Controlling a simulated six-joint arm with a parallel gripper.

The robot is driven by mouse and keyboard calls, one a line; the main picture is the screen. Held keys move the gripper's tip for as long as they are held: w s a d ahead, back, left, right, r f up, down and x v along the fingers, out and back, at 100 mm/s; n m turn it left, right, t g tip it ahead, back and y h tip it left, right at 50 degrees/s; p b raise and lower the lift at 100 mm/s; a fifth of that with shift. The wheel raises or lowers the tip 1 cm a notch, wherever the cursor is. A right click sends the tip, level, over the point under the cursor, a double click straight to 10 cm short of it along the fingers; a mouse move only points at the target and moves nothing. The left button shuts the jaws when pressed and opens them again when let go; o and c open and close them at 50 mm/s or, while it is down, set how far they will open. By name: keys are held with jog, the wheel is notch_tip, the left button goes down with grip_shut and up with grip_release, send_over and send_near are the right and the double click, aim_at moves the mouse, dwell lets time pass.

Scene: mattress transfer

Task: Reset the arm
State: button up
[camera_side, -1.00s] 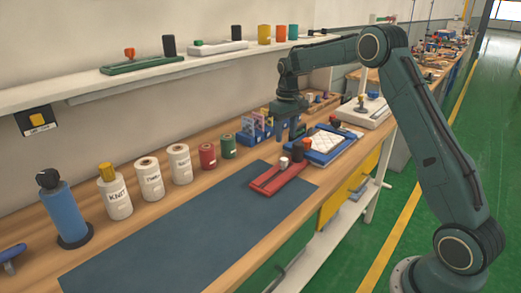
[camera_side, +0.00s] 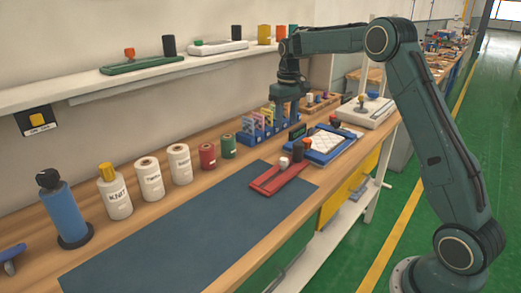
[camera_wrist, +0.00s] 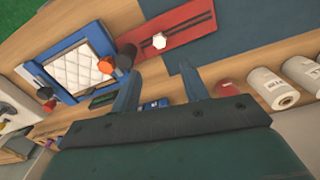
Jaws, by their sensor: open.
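My gripper (camera_side: 287,108) hangs above the back of the bench, pointing down, over the blue rack of cards (camera_side: 262,127). In the wrist view its two fingers (camera_wrist: 160,92) are spread apart with nothing between them. The small white quilted mattress (camera_side: 328,140) lies in the blue tray (camera_side: 346,153), to the right of and apart from my gripper. The mattress also shows at the left of the wrist view (camera_wrist: 80,65).
Spools (camera_side: 180,164) and a blue bottle (camera_side: 66,212) line the wall side. A white scale (camera_side: 368,112) stands behind the tray. A shelf (camera_side: 150,77) runs above the bench. The mat is mostly clear.

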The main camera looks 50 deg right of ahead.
jog(key=s+a+r+t, duration=0.2)
jog(key=s+a+r, duration=0.95)
jog(key=s, duration=0.25)
jog(key=s+a+f+n+t, duration=0.1)
jog(key=s+a+f, duration=0.1)
jog(key=s, duration=0.8)
jog(key=s+a+f+t, duration=0.2)
jog(key=s+a, duration=0.3)
jog(key=s, duration=0.5)
jog(key=shift+a+f+n, duration=0.25)
jog(key=shift+f+n, duration=0.15)
